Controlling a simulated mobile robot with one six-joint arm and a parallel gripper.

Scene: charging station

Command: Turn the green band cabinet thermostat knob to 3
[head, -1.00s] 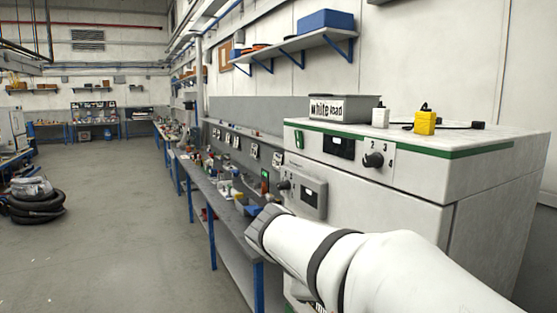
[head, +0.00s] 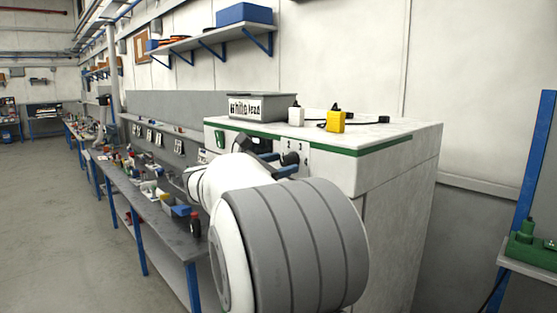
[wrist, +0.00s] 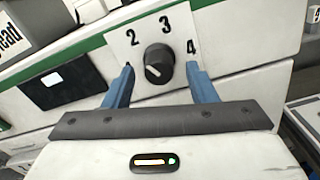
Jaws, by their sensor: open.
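The white cabinet with the green band (head: 345,153) stands right of the workbench. Its round black thermostat knob (wrist: 159,60) sits on a pale plate marked 2, 3 and 4 in the wrist view. The knob's pale pointer line is at its lower left, away from the 3. In the head view the knob (head: 290,158) is partly hidden by my gripper (head: 281,162). My gripper is open, with one blue finger on each side of the knob in the wrist view and a gap on both sides. I cannot tell whether the fingertips reach its depth.
A dark display (wrist: 55,83) is left of the knob. On the cabinet top are a grey bin (head: 262,106), a white plug (head: 296,116) and a yellow plug (head: 336,121) with cable. A cluttered workbench (head: 160,222) runs along the left; open floor lies beyond.

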